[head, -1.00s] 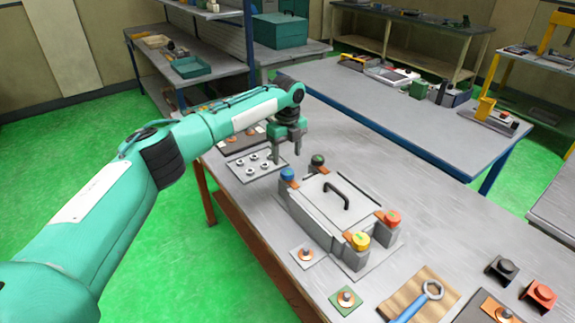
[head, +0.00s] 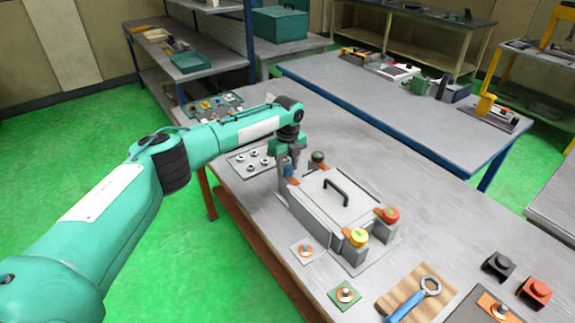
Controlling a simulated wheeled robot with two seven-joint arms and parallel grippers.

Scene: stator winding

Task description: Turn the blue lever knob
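The blue lever knob (head: 288,171) is at the far-left corner of a grey fixture box (head: 318,205) with a black handle on its lid. My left gripper (head: 289,166) points down over the blue knob, its fingers apart on either side of it. The fingers partly hide the knob, and I cannot tell whether they touch it. Other knobs sit at the box's corners: dark green (head: 318,156), red (head: 391,214) and yellow (head: 358,237). My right gripper is out of view.
A plate with several small round parts (head: 238,163) lies left of the gripper. Small square plates (head: 306,250) (head: 345,294), a blue wrench (head: 412,300) on a wooden board, and black (head: 498,265) and red (head: 535,292) blocks lie nearer. The table (head: 440,215) right of the box is clear.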

